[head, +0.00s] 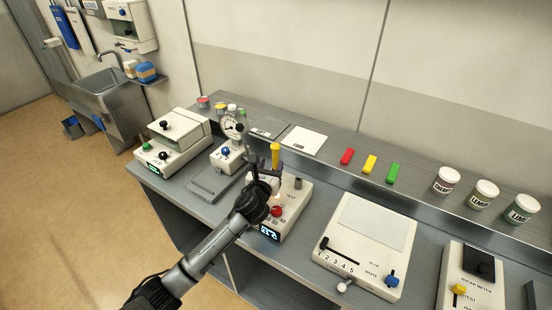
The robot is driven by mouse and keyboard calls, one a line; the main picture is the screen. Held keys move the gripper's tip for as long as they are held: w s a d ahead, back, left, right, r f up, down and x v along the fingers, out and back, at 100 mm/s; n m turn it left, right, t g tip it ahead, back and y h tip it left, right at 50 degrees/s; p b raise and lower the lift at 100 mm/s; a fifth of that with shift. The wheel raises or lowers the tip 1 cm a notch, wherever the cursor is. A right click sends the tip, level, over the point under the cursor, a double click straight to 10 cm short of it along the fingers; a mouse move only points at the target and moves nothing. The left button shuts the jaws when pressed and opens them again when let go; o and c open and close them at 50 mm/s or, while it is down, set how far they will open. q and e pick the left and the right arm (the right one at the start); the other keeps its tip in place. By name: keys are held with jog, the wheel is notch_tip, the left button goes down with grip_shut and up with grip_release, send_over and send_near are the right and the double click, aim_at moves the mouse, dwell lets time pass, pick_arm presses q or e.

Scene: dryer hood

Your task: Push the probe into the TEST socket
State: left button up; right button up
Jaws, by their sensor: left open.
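The probe (275,155) has a yellow upright handle. It stands at the back left of a cream meter box (294,211) with a lit display and a red knob. The TEST label is on the box top, and a dark round socket (298,183) sits just behind it, with no probe in it. My left gripper (270,180) is open over the left part of the box, close to the probe's lower end. The gripper hides that lower end, so I cannot tell whether they touch. My right gripper is out of view.
Left of the box stand a dial gauge (232,127) on a stand and a cream device (172,142) with a green knob. A slider panel (361,243) stands to the right. Red, yellow and green blocks and labelled jars (446,181) are on the back ledge.

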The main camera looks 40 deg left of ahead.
aim_at(274, 159)
pick_arm(q)
jog(key=shift+b+x, duration=0.5)
jog(key=shift+x, duration=2.9)
jog(key=shift+c, duration=0.3)
grip_shut()
